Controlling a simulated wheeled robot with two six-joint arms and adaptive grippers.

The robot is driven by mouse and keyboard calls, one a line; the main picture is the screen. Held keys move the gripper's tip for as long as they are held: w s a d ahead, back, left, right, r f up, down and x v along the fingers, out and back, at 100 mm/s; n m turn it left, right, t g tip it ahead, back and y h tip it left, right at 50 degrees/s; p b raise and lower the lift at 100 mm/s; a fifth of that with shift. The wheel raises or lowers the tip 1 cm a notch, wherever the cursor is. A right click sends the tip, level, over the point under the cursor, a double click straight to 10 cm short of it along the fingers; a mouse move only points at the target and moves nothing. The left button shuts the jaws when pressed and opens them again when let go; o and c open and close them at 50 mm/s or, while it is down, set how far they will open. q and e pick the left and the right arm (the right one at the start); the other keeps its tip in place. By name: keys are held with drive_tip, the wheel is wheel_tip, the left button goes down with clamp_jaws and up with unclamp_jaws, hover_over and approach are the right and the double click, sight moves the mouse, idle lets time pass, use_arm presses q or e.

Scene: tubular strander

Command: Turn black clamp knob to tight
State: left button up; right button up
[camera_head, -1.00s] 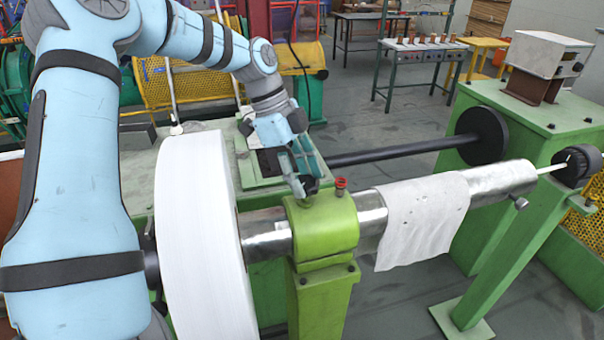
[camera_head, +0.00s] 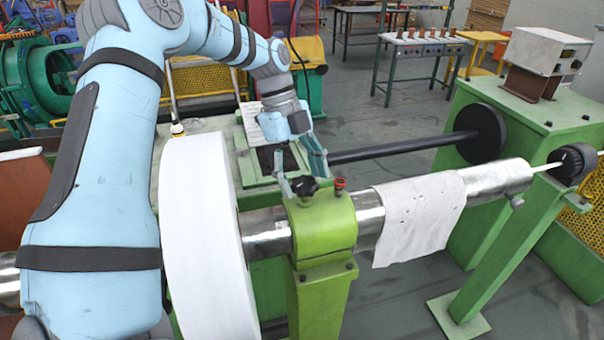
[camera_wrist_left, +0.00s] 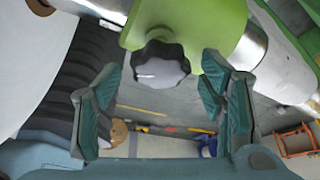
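The black clamp knob (camera_head: 304,186) is a lobed knob on top of the green clamp block (camera_head: 325,222), which sits around a shiny metal tube. In the left wrist view the knob (camera_wrist_left: 160,66) is seen whole, just beyond the fingertips. My left gripper (camera_head: 301,168) is open, with its teal fingers apart and empty, just behind and above the knob. In the left wrist view the gripper (camera_wrist_left: 160,72) has one finger on each side of the knob's outline, with gaps between. My right gripper is in no view.
A small red knob (camera_head: 340,185) stands on the clamp close to the right of the black one. A large white roll (camera_head: 202,235) is close on the left, a grey cloth (camera_head: 420,215) hangs over the tube, and a dark bar (camera_head: 400,147) runs behind.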

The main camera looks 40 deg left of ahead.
use_arm(q)
drive_tip(key=v, duration=0.7)
drive_tip(key=shift+r, duration=0.25)
drive_tip(key=shift+w+a, duration=0.1)
drive_tip(key=shift+a, duration=0.05)
